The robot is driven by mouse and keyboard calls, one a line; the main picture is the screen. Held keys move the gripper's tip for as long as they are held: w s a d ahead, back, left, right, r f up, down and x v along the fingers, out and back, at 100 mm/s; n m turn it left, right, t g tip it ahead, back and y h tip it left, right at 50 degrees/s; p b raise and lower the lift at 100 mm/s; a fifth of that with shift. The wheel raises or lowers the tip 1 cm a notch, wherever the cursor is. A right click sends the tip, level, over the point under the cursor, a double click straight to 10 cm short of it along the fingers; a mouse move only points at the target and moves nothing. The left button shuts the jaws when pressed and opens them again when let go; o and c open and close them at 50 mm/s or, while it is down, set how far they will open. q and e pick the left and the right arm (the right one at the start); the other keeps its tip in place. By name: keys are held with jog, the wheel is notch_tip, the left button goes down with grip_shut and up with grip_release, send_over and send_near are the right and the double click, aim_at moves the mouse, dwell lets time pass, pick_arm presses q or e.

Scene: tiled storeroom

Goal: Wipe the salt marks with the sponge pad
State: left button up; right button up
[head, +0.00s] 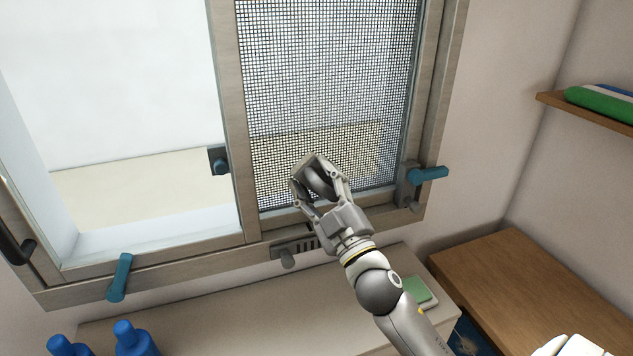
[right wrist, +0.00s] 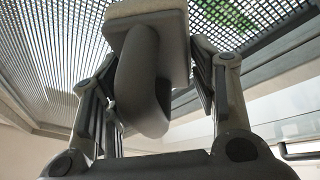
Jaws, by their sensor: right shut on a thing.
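My right gripper (head: 318,182) is shut on the grey handle of the sponge pad (head: 309,163), in front of the lower part of the window's mesh screen (head: 325,70). In the right wrist view the pad (right wrist: 148,22) is a pale, flat block with its face turned toward the mesh, and the rounded handle (right wrist: 140,85) sits between the fingers. I cannot tell whether the pad touches the mesh. I cannot make out any salt marks; the pad and gripper hide part of the screen. My left gripper is not in view.
Teal handles (head: 428,173) and (head: 119,278) stick out from the window frame. A grey latch (head: 288,254) is under the screen. A green and white block (head: 418,292) lies on the pale ledge (head: 210,320). Blue bottles (head: 132,338) stand lower left; a wooden surface (head: 535,285) is at right.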

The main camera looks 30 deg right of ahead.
jog(key=shift+w+d, duration=0.2)
jog(key=shift+w, duration=0.6)
jog(key=shift+d, duration=0.1)
jog(key=shift+s+d, duration=0.3)
jog(key=shift+d, duration=0.6)
jog(key=shift+s+d, duration=0.3)
jog(key=shift+d, duration=0.6)
jog(key=shift+w+d, duration=0.1)
jog(key=shift+w, duration=0.05)
jog(key=shift+w+a+r+p, duration=0.1)
jog(key=shift+w+a+p, duration=0.15)
jog(key=shift+a, duration=0.75)
jog(key=shift+w+a+p, duration=0.15)
jog(key=shift+w+a, duration=0.1)
jog(key=shift+a, duration=0.7)
